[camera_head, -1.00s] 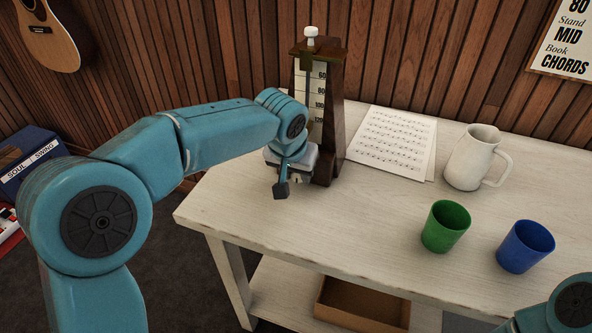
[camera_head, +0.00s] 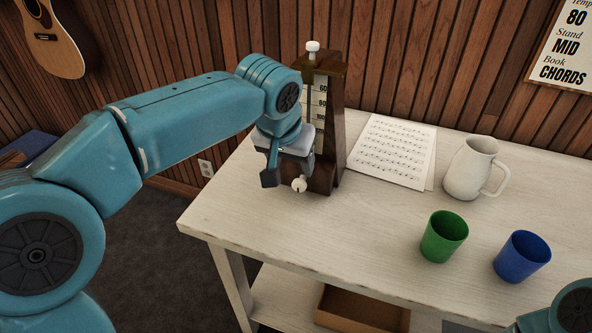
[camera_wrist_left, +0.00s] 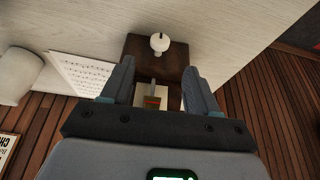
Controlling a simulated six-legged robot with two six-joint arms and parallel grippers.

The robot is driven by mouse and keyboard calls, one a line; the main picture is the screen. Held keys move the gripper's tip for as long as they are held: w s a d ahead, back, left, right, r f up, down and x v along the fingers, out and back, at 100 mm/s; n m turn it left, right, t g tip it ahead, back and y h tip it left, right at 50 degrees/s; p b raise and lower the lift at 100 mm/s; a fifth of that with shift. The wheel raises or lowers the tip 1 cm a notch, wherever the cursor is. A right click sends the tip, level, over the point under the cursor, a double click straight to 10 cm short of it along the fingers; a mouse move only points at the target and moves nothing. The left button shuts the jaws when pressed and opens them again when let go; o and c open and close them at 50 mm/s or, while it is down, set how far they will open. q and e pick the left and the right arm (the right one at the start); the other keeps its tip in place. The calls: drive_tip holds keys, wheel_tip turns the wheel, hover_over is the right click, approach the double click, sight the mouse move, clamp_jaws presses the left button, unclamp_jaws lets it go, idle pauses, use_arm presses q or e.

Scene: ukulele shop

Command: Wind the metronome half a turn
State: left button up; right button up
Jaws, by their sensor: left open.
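The metronome (camera_head: 334,115) is a tall dark wooden wedge with a pale numbered scale, standing upright near the table's back left. A white knob (camera_head: 313,47) tops it. A round white winding knob (camera_head: 299,185) sticks out low on its front; this knob also shows in the left wrist view (camera_wrist_left: 160,42). My left gripper (camera_head: 282,172) is in front of the metronome, just above and left of the winding knob, and hides part of the scale. In the left wrist view its fingers (camera_wrist_left: 158,67) are apart and empty, with the knob beyond the tips. My right gripper is out of view.
Sheet music (camera_head: 392,152), a white pitcher (camera_head: 468,170), a green cup (camera_head: 443,238) and a blue cup (camera_head: 521,258) stand to the right on the pale table (camera_head: 340,225). The table's front left is clear. A box (camera_head: 362,307) sits on the shelf below.

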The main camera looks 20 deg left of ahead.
use_arm(q)
drive_tip(key=v, duration=0.6)
drive_tip(key=shift+r+p, duration=0.2)
drive_tip(key=shift+p, duration=0.25)
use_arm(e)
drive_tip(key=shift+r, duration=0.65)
use_arm(q)
drive_tip(key=shift+s, duration=0.1)
